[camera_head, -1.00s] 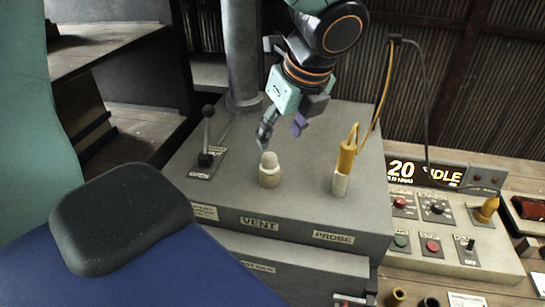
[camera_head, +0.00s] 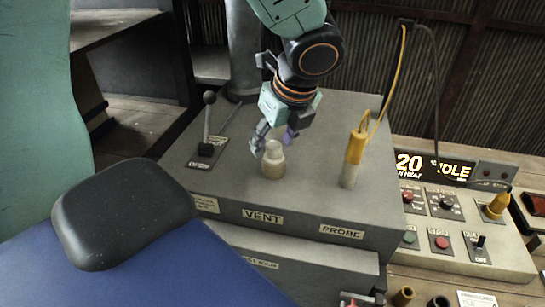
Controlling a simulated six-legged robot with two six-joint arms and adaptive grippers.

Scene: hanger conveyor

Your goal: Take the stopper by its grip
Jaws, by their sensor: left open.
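The stopper (camera_head: 273,161) is a pale, cream-coloured plug standing upright on top of the grey box, behind the VENT label (camera_head: 262,216). Its narrower upper part is its grip. My left gripper (camera_head: 273,143) points down at the grip, with its teal finger at the left side of the grip and its purple finger up and to the right. The fingers are apart, and I cannot tell whether either touches the stopper. My right gripper is not in view.
A yellow probe (camera_head: 356,148) with a cable stands in a pale holder to the right. A black-knobbed lever (camera_head: 207,125) stands to the left. A control panel (camera_head: 455,225) with buttons and a lit display is at the right. The box top between stopper and probe is clear.

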